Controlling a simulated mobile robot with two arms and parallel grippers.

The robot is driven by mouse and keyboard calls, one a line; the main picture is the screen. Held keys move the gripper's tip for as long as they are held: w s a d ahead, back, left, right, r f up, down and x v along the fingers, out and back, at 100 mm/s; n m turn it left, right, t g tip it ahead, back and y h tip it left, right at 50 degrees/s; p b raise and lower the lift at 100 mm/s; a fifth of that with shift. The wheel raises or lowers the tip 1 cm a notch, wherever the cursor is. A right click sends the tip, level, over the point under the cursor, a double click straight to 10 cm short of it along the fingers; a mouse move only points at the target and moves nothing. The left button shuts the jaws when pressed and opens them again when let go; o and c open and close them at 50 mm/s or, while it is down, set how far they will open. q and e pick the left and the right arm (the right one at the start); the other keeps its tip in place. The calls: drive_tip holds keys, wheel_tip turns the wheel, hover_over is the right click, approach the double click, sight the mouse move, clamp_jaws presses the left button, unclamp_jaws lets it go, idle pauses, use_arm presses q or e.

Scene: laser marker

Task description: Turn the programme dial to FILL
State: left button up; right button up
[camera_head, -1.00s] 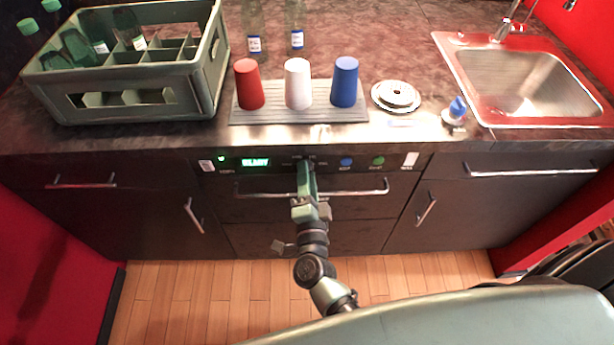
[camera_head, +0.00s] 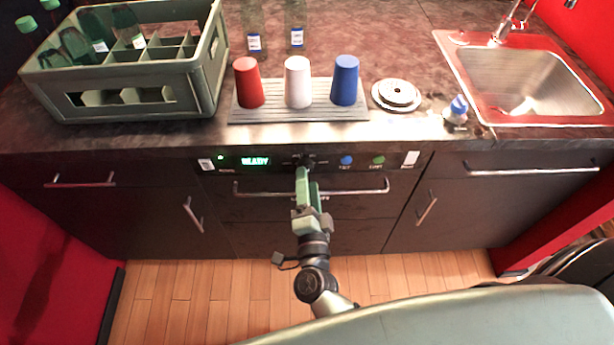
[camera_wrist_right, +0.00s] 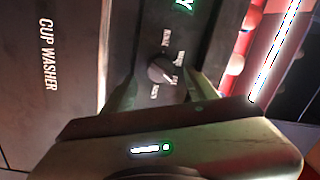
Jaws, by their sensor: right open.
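The programme dial (camera_wrist_right: 160,72) is a small round dark knob on the black panel of the cup washer. Small white labels surround it in the right wrist view; they are too blurred to read surely, and I cannot tell its setting. In the head view the dial (camera_head: 301,160) is partly hidden behind my gripper. My right gripper (camera_head: 302,172) is just in front of the panel. In the right wrist view its open fingers (camera_wrist_right: 160,95) lie either side of the dial, with gaps between them and the knob. My left gripper is not in view.
The green display (camera_head: 255,161) reads READY. Blue (camera_head: 346,161) and green (camera_head: 377,160) buttons sit right of the dial. A bar handle (camera_head: 350,191) crosses the door below. Red, white and blue cups (camera_head: 297,82) stand on the counter above.

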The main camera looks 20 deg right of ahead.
drive_tip(key=v, duration=0.5)
idle(0.4)
